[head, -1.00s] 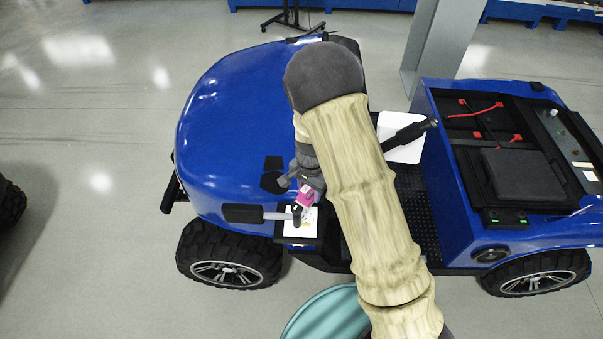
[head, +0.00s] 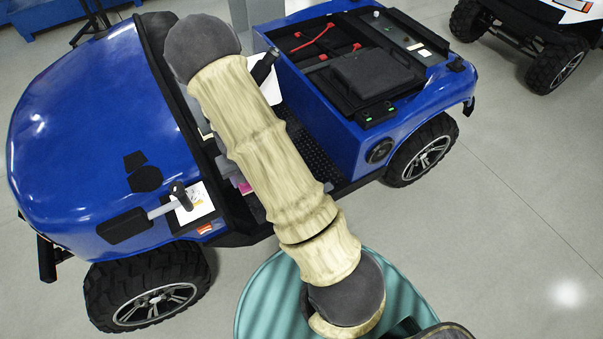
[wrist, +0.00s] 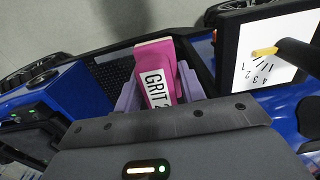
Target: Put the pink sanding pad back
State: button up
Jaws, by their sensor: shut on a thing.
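The pink sanding pad (wrist: 156,72) is a block with a white label reading "GRIT" and a cut-off number. In the wrist view, my gripper (wrist: 158,90) is shut on it, with a lilac finger on each side. The pad's lower end is hidden behind my gripper's body. In the head view, only a small pink bit (head: 245,188) shows beside my arm, over the blue vehicle's footwell, and the arm hides most of the gripper.
A white dial panel (head: 195,203) with a dark lever stands at the blue vehicle's (head: 85,130) side; the wrist view shows its numbers and yellow pointer (wrist: 265,52). An open rear bed (head: 330,50) lies to the right. Clear floor (head: 510,200) lies beyond.

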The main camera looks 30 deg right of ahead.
notch_tip(320, 180, down, 7)
jog(key=d+b, duration=0.1)
jog(key=b, duration=0.4)
jog(key=shift+f+b, duration=0.2)
jog(key=shift+b, duration=0.15)
jog(key=shift+s, duration=0.1)
